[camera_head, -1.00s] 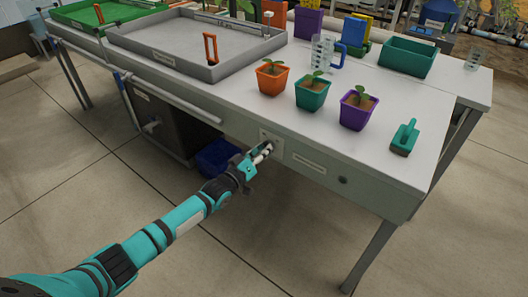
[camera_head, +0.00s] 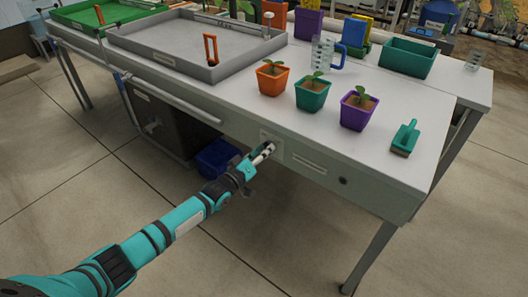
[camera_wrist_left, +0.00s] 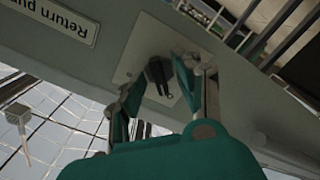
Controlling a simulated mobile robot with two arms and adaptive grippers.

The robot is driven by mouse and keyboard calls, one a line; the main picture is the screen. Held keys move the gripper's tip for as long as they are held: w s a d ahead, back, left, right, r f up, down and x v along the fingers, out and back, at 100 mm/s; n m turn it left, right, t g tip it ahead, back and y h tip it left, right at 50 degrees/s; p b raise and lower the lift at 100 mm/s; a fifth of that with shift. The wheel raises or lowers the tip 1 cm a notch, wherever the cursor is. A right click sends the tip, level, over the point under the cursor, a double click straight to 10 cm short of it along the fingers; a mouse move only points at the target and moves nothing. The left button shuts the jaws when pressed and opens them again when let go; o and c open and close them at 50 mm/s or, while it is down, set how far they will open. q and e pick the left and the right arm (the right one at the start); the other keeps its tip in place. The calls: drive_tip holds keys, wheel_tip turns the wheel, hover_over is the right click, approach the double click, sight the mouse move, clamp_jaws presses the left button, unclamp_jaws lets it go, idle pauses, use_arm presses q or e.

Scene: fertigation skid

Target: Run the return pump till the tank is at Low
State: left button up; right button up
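My left gripper (camera_head: 264,152) is at the light switch plate (camera_head: 272,144) on the front panel of the bench. In the left wrist view its two fingers (camera_wrist_left: 158,78) stand apart, one on each side of a small dark switch knob (camera_wrist_left: 157,72) on the plate. I see no clear grip on the knob. A label (camera_wrist_left: 60,18) reading "Return pu…" appears upside down beside the plate. The dark tank-like box (camera_head: 165,120) stands under the bench; I cannot read a level on it. My right gripper is not in view.
The bench top holds a grey tray (camera_head: 150,43), orange (camera_head: 272,79), teal (camera_head: 311,97) and purple (camera_head: 355,115) plant pots, a teal brush (camera_head: 405,138) and a green bin (camera_head: 408,57). A blue tub (camera_head: 217,157) is beneath. The floor in front is clear.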

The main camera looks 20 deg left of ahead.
use_arm(q)
drive_tip(key=v, duration=1.2)
idle(0.4)
